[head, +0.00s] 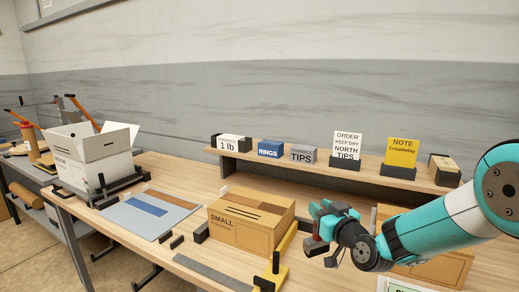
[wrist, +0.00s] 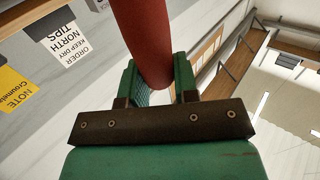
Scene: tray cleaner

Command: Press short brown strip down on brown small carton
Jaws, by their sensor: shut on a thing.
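The brown small carton (head: 228,236), marked SMALL, sits on the bench in the middle of the head view. Dark lines show on its top; I cannot tell whether one is a strip. A brown strip (head: 174,199) lies on the grey-blue mat (head: 123,217) left of the carton. My gripper (head: 322,222) is in the air to the right of the carton, apart from it. In the wrist view my gripper (wrist: 160,78) is shut on a red rounded handle (wrist: 143,35). The lower end of the held thing is small and unclear in the head view.
A blue strip (head: 146,205) lies on the mat. A white open box (head: 80,160) stands at the left. A raised shelf (head: 290,171) with several labelled blocks runs behind the carton. A yellow holder (head: 272,276) stands at the front edge. Another carton (head: 435,272) is partly behind my arm.

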